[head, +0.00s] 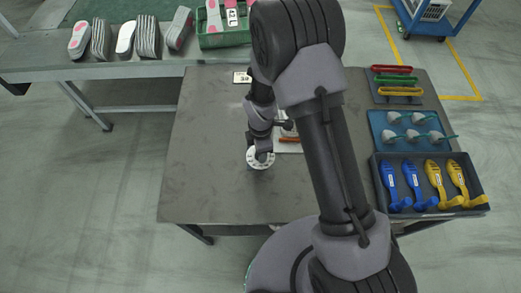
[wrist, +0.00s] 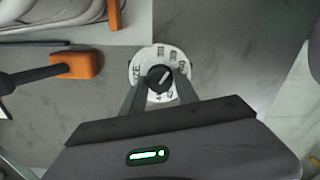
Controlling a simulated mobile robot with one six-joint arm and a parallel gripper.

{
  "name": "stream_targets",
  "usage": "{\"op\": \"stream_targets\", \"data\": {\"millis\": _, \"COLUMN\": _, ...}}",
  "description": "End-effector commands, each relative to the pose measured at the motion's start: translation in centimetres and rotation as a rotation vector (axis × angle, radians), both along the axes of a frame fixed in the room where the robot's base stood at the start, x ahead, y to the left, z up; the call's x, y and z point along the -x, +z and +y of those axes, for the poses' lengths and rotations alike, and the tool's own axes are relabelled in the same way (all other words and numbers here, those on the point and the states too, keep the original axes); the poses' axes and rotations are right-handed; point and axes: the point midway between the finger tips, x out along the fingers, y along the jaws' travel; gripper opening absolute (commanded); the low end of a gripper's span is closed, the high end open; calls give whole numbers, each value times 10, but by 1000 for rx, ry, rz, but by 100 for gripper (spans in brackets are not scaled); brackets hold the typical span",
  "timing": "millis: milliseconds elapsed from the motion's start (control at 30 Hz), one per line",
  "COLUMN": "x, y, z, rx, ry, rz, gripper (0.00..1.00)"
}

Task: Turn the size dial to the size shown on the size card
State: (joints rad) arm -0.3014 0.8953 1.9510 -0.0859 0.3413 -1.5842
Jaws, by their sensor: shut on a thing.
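The size dial is a white round plate with dark marks and a black knob; in the head view the dial (head: 251,160) lies near the middle of the dark table. In the wrist view the dial (wrist: 146,59) shows its knob (wrist: 160,78) with a light pointer line slanting to the upper right. My gripper (head: 262,153) is over the dial, and in the wrist view its fingers (wrist: 160,92) are shut on the knob from both sides. The size card (head: 242,77) lies at the table's back edge, partly behind my arm, and seems to read 38. The dial's numbers are too small to read.
At right are a rack of coloured handles (head: 397,80), a blue mat (head: 377,128) and a dark bin (head: 478,200) of blue and yellow pieces. The table's left side is clear.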

Motion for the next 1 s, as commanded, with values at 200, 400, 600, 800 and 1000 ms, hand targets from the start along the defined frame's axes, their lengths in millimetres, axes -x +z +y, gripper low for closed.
{"op": "stream_targets", "data": {"millis": 200, "x": 0, "y": 0, "z": 0, "rx": 0, "ry": 0, "rz": -1, "gripper": 0}}
{"op": "stream_targets", "data": {"millis": 400, "x": 0, "y": 0, "z": 0, "rx": 0, "ry": 0, "rz": -1, "gripper": 58}}
{"op": "stream_targets", "data": {"millis": 600, "x": 0, "y": 0, "z": 0, "rx": 0, "ry": -1, "rz": 0, "gripper": 58}}
{"op": "stream_targets", "data": {"millis": 800, "x": 0, "y": 12, "z": 0, "rx": 0, "ry": -1, "rz": -1, "gripper": 58}}
{"op": "stream_targets", "data": {"millis": 1000, "x": -1, "y": 63, "z": 0, "rx": -1, "ry": -2, "rz": -3, "gripper": 58}}
